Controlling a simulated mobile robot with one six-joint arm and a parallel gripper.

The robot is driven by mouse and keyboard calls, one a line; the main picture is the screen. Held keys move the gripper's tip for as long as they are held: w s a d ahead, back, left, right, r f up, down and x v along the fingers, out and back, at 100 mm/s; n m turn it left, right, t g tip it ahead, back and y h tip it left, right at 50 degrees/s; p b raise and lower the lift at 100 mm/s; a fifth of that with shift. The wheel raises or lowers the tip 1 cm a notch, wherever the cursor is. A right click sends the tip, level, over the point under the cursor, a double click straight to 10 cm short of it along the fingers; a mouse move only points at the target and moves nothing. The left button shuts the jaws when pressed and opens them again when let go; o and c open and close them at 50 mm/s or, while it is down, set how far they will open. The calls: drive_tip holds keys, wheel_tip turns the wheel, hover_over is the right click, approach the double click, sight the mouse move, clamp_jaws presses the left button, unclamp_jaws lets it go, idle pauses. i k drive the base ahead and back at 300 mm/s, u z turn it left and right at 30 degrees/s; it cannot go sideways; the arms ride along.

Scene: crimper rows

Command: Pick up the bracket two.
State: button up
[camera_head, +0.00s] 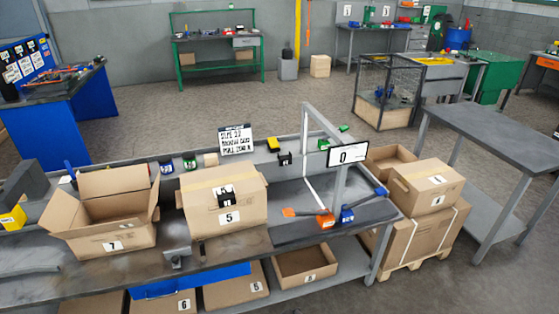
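I cannot make out which thing is bracket two; no label that I can read marks it. A small grey metal piece (175,260) stands on the front edge of the workbench (110,280), below the carton marked 5. A small black block with a white label (226,196) shows on the carton marked 5 (229,222). Another small black piece with a white label (285,159) stands farther back on the bench, beside a yellow piece (273,144). My gripper is not in view.
An open carton (115,240) stands left of the carton marked 5. Orange (325,221) and blue (347,215) tools lie near the bench's right end, by an upright frame with a 0 sign (348,153). Stacked cartons (425,186) stand right.

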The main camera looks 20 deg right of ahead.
sight(285, 160)
drive_tip(key=z, duration=0.25)
drive_tip(key=i, duration=1)
drive_tip(key=u, duration=0.25)
